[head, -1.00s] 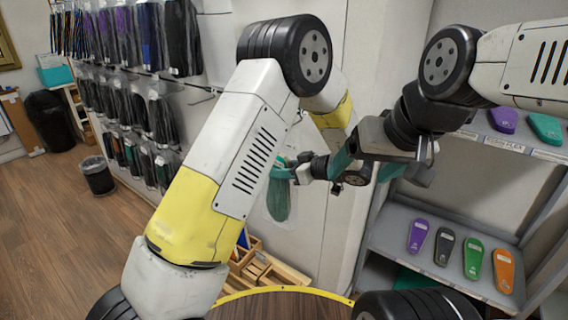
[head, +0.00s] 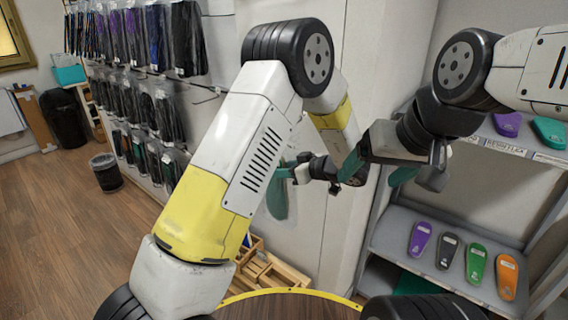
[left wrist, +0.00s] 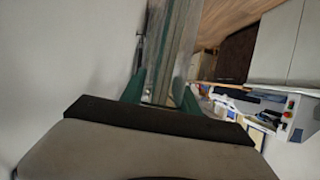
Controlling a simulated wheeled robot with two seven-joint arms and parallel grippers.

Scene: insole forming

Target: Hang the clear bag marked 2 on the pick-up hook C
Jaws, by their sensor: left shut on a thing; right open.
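My left gripper (head: 285,172) is shut on a clear bag with a green insole inside (head: 278,198). The bag hangs down in front of the white wall, partly behind my left arm. In the left wrist view the bag (left wrist: 173,45) runs between the two green fingers of the gripper (left wrist: 160,95). Its mark cannot be read. My right gripper (head: 377,172) is open and empty, to the right of the left gripper. Bare hooks (head: 212,92) stick out of the wall beside the hanging bags, partly hidden by my left arm. No hook letter is readable.
Rows of bagged insoles (head: 140,100) hang on the wall at left. A shelf (head: 385,235) at right holds several coloured insoles. A wooden tray (head: 285,270) sits low by the wall. A bin (head: 106,172) stands on the open floor at left.

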